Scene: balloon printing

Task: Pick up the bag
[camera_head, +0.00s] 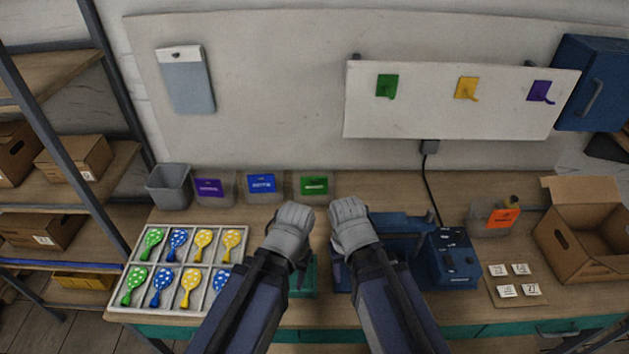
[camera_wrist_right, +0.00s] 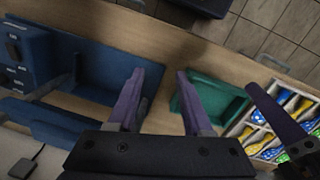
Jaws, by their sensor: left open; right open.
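A flat pale blue-grey pouch (camera_head: 187,84) hangs from a clip on the back wall at the upper left of the head view. It may be the bag, but I cannot tell for sure. My left gripper (camera_head: 290,232) and right gripper (camera_head: 351,228) are side by side above the middle of the bench, well below and right of the pouch. In the right wrist view my right gripper (camera_wrist_right: 162,74) is open and empty, with two purple fingers apart. A purple finger of my left gripper (camera_wrist_right: 277,114) shows at the right.
A tray (camera_head: 136,296) of several balloon-shaped pieces lies at the left. Coloured hooks (camera_head: 387,86) are on a white board.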

